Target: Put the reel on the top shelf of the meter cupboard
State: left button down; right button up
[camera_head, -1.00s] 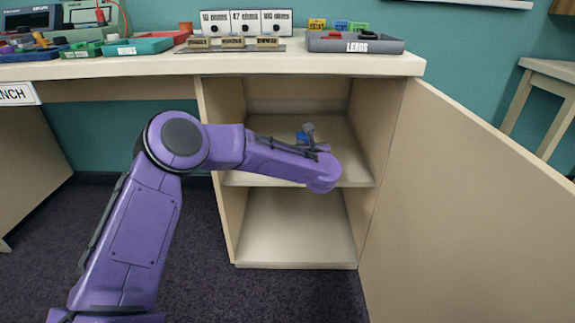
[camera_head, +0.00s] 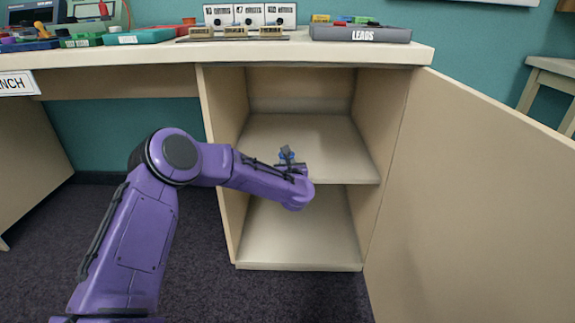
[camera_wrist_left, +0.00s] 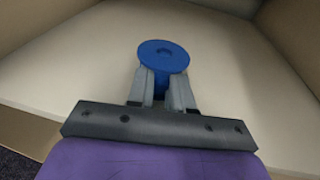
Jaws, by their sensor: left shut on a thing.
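The blue reel (camera_wrist_left: 164,54) is between the fingers of my left gripper (camera_wrist_left: 162,82) in the left wrist view, its round flange facing the camera. My left gripper is shut on the reel. In the head view the reel (camera_head: 287,157) is a small blue patch, mostly hidden by the gripper and my purple arm. It is at the front part of the top shelf (camera_head: 325,140) of the meter cupboard (camera_head: 361,225). I cannot tell whether the reel touches the shelf. My right gripper is not in view.
The cupboard door (camera_head: 470,190) stands open to the right. The lower shelf (camera_head: 300,235) is empty. The bench top (camera_head: 320,51) above holds a grey leads tray (camera_head: 360,34), meter boxes (camera_head: 249,16) and several coloured trays. The rest of the top shelf is clear.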

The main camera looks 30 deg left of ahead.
pick_arm(q)
jog(key=c, duration=1)
grip_release()
jog(key=shift+r+p, duration=0.25)
jog(key=shift+p, duration=0.1)
jog(key=p+v, duration=0.3)
jog(key=v, duration=0.8)
jog(key=s+d+f+m+g+h, duration=0.1)
jog(key=s+d+f+m+h, duration=0.2)
jog(key=s+f+m, duration=0.55)
jog(key=s+d+f+m+g+h, duration=0.1)
jog(key=s+d+f+m+h, duration=0.3)
jog(key=f+m, duration=0.7)
jog(key=s+f+m+g, duration=0.2)
jog(key=s+m, duration=0.4)
jog(key=s, duration=0.3)
jog(key=s+a+f+m+g, duration=0.1)
jog(key=s+f+m+g, duration=0.2)
jog(key=s, duration=0.6)
jog(key=s+f+m+g, duration=0.2)
jog(key=s+f+m, duration=0.3)
jog(key=s+m, duration=0.3)
jog(key=shift+s+a+f+m, duration=0.15)
jog(key=shift+s+f+m, duration=0.05)
jog(key=shift+s, duration=0.2)
jog(key=shift+s+a+f+m, duration=0.15)
jog(key=shift+s+f, duration=0.05)
jog(key=shift+s, duration=0.25)
